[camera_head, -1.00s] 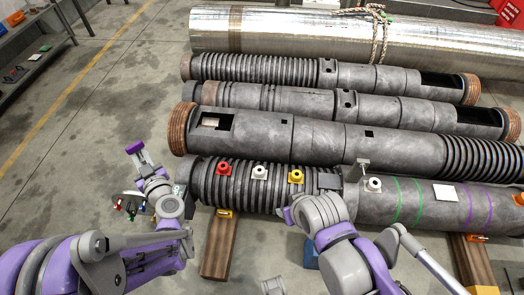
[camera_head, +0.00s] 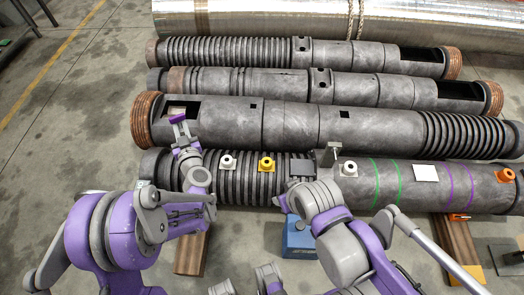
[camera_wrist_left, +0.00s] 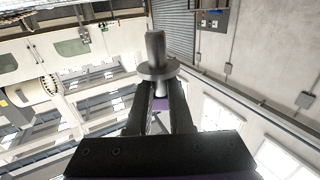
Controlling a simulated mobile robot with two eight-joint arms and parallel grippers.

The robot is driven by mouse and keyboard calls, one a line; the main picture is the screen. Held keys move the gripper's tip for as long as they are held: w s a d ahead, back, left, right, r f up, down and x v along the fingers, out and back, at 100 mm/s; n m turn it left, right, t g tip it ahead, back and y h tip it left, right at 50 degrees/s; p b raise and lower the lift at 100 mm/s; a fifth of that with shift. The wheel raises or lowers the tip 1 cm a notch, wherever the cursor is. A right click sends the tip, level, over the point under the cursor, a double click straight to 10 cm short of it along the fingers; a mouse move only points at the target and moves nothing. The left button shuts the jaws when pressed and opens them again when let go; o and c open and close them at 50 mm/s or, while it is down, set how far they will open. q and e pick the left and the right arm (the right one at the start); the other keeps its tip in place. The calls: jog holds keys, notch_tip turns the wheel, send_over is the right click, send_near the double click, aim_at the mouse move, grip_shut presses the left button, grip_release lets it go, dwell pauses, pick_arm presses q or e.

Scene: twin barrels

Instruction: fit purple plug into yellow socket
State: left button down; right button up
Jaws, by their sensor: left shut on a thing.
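The yellow socket (camera_head: 267,164) sits on the ribbed part of the nearest barrel, its round opening facing up. My left gripper (camera_head: 178,119) is left of it and farther back, in front of the second barrel's left end. In the left wrist view, my left gripper (camera_wrist_left: 157,98) is shut on a plug (camera_wrist_left: 156,68), a grey pin with a wide round flange that stands out beyond the fingertips. A little purple shows between the fingers.
A white socket (camera_head: 227,162) is just left of the yellow one. A blue block (camera_head: 298,238) stands below the barrel. My right forearm is close to the barrel.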

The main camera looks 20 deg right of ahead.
pick_arm(q)
jog(key=s+d+f+m+g+h+b, duration=0.2)
jog(key=d+f+m+h+b, duration=0.4)
jog(key=d+f, duration=2.1)
jog(key=d+h+b, duration=0.3)
jog(key=b, duration=0.1)
jog(key=shift+s+f, duration=0.15)
jog(key=shift+f, duration=0.1)
pick_arm(e)
notch_tip(320, 180, down, 12)
jog(key=shift+f, duration=0.15)
jog(key=shift+s+f, duration=0.1)
jog(key=shift+f, duration=0.05)
pick_arm(q)
jog(key=shift+g+h, duration=0.3)
jog(key=shift+s+a+f+b, duration=0.1)
jog(key=shift+f+b, duration=2.55)
jog(key=shift+f, duration=0.25)
pick_arm(e)
jog(key=shift+g, duration=0.3)
jog(key=shift+w+f, duration=0.15)
jog(key=shift+f, duration=1.3)
jog(key=shift+w+f, duration=0.15)
jog(key=shift+f, duration=1.25)
pick_arm(q)
jog(key=shift+b, duration=0.35)
pick_arm(e)
jog(key=shift+f, duration=0.4)
